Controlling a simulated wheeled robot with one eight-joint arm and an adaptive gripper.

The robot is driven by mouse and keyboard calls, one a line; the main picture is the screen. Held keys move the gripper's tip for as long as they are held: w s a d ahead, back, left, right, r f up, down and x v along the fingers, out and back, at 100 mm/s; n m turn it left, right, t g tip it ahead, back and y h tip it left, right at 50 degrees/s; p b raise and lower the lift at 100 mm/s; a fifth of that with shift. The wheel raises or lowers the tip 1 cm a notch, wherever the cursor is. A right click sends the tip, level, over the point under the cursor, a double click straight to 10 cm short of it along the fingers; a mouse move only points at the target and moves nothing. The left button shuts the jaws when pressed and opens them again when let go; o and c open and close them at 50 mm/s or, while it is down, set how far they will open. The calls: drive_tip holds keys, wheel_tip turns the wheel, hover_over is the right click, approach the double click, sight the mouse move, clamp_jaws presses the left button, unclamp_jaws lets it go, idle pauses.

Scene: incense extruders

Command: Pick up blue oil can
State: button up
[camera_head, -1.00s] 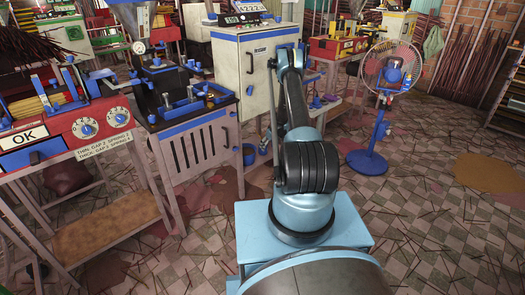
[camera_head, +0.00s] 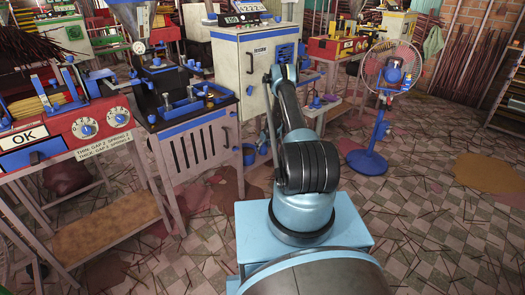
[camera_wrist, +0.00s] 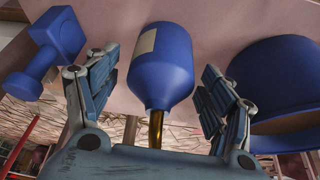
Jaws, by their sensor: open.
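The blue oil can (camera_wrist: 161,70) is in the middle of the wrist view. It has a rounded blue body, a pale label on its upper left and a gold spout (camera_wrist: 155,128) pointing down in the picture. My gripper (camera_wrist: 159,64) is open, with one finger on each side of the can. A gap shows between the can and the left finger; the right finger is close to the can, and I cannot tell if it touches. In the head view my gripper is hidden behind my arm, and I cannot make out the can for certain.
In the wrist view a blue blocky part (camera_wrist: 50,50) is beside the left finger and a large blue rounded container (camera_wrist: 272,85) beside the right. The head view shows a white cabinet (camera_head: 255,75), a blue fan (camera_head: 368,160) and open floor at right.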

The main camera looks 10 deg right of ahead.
drive_tip(key=c, duration=1.4)
drive_tip(key=shift+r, duration=0.1)
